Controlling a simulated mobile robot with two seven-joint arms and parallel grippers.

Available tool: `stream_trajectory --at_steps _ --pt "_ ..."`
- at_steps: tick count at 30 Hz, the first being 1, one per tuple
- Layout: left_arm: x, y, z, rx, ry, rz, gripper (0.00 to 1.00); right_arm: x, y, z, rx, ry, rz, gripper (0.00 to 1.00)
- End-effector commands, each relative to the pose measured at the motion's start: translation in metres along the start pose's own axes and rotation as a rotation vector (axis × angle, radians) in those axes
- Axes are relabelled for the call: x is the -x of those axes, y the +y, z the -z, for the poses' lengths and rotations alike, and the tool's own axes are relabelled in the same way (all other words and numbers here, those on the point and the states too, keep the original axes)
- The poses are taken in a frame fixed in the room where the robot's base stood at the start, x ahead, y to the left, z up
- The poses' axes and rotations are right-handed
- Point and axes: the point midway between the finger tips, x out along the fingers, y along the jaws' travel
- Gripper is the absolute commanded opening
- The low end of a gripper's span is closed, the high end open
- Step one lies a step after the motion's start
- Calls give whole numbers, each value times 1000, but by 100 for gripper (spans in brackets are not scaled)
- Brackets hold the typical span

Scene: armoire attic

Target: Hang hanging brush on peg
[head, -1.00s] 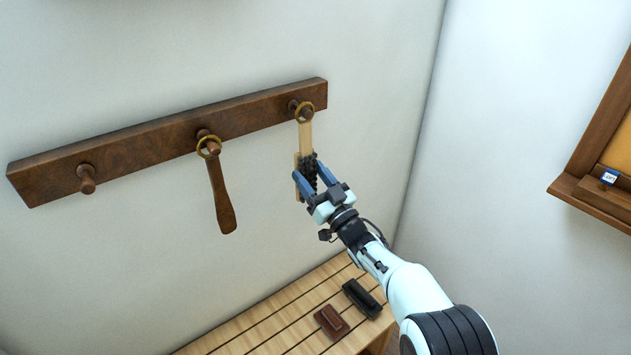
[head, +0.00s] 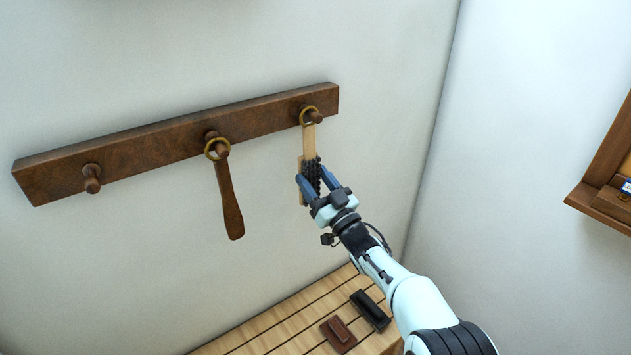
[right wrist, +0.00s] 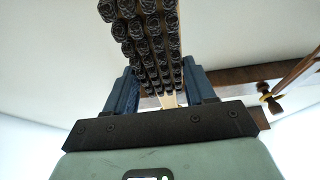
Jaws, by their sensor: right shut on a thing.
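The hanging brush (head: 310,140) has a pale wooden handle, dark bristles and a brass ring (head: 310,116) at its top. The ring appears to be around the right-hand peg (head: 317,116) of the dark wooden rail, and the brush hangs upright below it. My right gripper (head: 318,183) is shut on the brush at its bristle part, reaching from the lower right. In the right wrist view the dark bristles (right wrist: 150,45) fill the space between the blue fingers, and part of the handle shows behind. My left gripper is not in view.
The rail (head: 150,140) is fixed to the white wall. Its middle peg holds a dark brown handled item (head: 229,200) by a brass ring; its left peg (head: 92,180) is bare. Below, a slatted bench (head: 270,335) carries a brown brush (head: 338,334) and a black one (head: 370,308).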

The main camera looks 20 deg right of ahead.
Motion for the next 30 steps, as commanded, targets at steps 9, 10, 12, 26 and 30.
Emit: stream_trajectory --at_steps 9,10,12,26,30 --pt "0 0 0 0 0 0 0 0 0 1 0 1 0 23" --pt "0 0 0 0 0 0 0 0 0 1 0 1 0 23" --pt "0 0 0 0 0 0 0 0 0 1 0 1 0 23" --pt "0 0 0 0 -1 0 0 0 0 0 0 0 0 84" --pt "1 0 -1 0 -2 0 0 8 1 0 0 -2 -2 84"
